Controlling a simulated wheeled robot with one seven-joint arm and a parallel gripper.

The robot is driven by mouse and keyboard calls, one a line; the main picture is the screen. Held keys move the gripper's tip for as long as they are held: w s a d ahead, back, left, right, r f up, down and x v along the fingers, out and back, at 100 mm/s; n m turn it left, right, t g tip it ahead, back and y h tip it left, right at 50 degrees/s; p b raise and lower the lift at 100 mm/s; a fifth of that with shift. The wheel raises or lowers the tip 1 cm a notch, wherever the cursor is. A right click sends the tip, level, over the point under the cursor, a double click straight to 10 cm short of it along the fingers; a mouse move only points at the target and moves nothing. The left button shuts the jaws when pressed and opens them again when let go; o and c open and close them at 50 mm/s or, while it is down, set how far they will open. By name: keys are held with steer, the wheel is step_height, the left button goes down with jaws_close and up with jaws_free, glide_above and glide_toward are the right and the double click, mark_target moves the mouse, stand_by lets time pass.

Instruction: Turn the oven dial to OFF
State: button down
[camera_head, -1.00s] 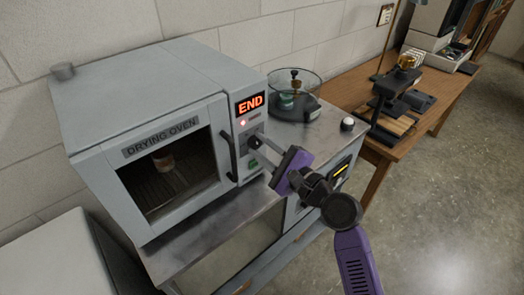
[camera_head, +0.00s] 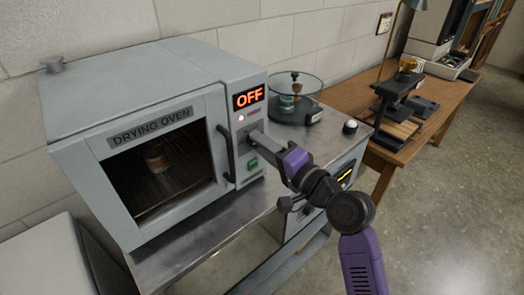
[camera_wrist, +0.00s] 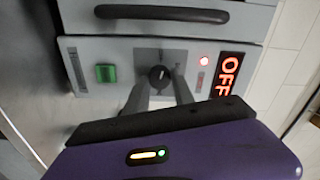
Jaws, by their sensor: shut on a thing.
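The drying oven (camera_head: 95,100) stands on a metal bench with its door shut. Its display (camera_head: 249,96) reads OFF in orange-red, and it also reads OFF, turned sideways, in the wrist view (camera_wrist: 229,74). A small light glows beside the display. The black dial (camera_wrist: 159,74) sits on the oven's control panel, between my two fingers. My gripper (camera_head: 254,136) is shut on the dial; in the head view the fingers hide it. In the wrist view a finger of my gripper (camera_wrist: 160,88) lies on each side of the dial.
A green switch (camera_head: 252,163) is below the dial, and the black door handle (camera_head: 226,153) is to its left. A glass desiccator (camera_head: 294,97) and a small round knob (camera_head: 350,127) are on the bench to the right. A jar (camera_head: 155,157) is inside the oven.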

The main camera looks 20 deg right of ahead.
steer(key=shift+n+b, duration=0.7)
steer(key=shift+n, duration=0.7)
steer(key=c, duration=1.1)
jaws_free()
steer(key=shift+s, duration=0.1)
steer(key=b+v, duration=0.1)
steer(key=v, duration=0.6)
steer(key=shift+s, duration=0.3)
